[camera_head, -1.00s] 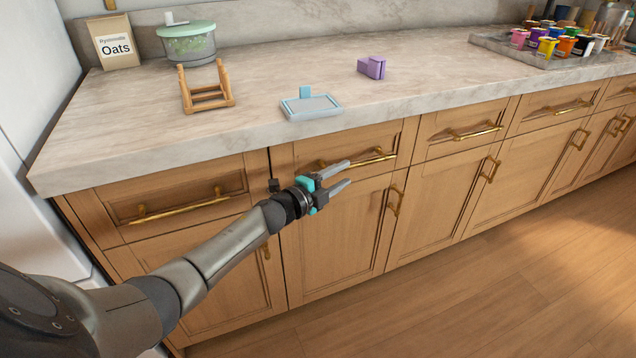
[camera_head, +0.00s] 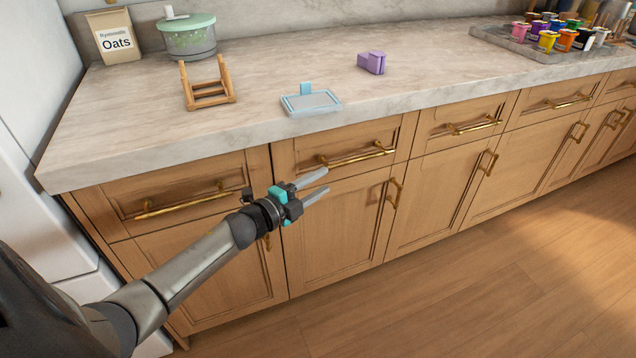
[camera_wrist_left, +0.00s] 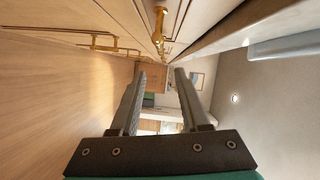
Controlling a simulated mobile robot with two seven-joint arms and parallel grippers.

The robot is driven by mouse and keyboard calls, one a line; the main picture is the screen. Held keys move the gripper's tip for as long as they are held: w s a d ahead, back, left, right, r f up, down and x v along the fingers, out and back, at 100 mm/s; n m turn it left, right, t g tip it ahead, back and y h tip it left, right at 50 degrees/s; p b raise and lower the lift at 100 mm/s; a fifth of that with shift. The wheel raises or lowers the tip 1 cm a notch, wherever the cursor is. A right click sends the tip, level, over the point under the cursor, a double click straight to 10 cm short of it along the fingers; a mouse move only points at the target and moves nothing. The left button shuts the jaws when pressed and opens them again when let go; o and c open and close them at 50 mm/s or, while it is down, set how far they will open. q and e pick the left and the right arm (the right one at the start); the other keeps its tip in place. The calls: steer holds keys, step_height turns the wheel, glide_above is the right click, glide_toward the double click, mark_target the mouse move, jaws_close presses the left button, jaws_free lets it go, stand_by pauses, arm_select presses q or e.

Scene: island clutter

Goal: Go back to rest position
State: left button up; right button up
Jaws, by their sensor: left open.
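My left gripper (camera_head: 320,186) is in front of the cabinet doors, below the counter edge. Its two grey fingers are apart, with nothing between them. The left wrist view also shows the open fingers (camera_wrist_left: 157,100), with the room beyond them. My right gripper does not show in either view.
The marble counter (camera_head: 260,130) holds a small blue-framed tray (camera_head: 312,102), a wooden rack (camera_head: 208,98), a purple block (camera_head: 372,63), a lidded green container (camera_head: 190,40) and an oats bag (camera_head: 117,42). Several colourful cups (camera_head: 548,42) stand far right. Brass handles (camera_head: 357,157) jut out near my gripper.

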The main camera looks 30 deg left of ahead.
arm_select(q)
steer(key=s+f+n+g+y+p, duration=0.1)
steer(key=s+f+n+g+y, duration=0.15)
steer(key=s+f, duration=0.4)
steer(key=s+a+f+n+g+y+p, duration=0.1)
steer(key=s+f+n+g, duration=0.2)
steer(key=f, duration=0.6)
steer(key=s+f+n+g+y, duration=0.1)
steer(key=s+f+n, duration=0.3)
steer(key=f, duration=0.4)
steer(key=s+d+f+n+g, duration=0.2)
steer(key=s+f, duration=0.2)
steer(key=s, duration=0.5)
steer(key=s+d+f+n+g+p, duration=0.1)
steer(key=s+d+f+n+g, duration=0.1)
steer(key=s+f, duration=0.3)
steer(key=s+d+f+n+g+p, duration=0.1)
steer(key=s+d+f+n+g, duration=0.2)
steer(key=s, duration=1.1)
step_height(320, 180, down, 2)
steer(key=shift+d+g, duration=0.45)
steer(key=shift+d, duration=0.1)
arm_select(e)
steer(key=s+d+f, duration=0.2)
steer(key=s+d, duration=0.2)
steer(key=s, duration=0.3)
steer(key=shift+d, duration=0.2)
arm_select(q)
steer(key=shift+s, duration=0.1)
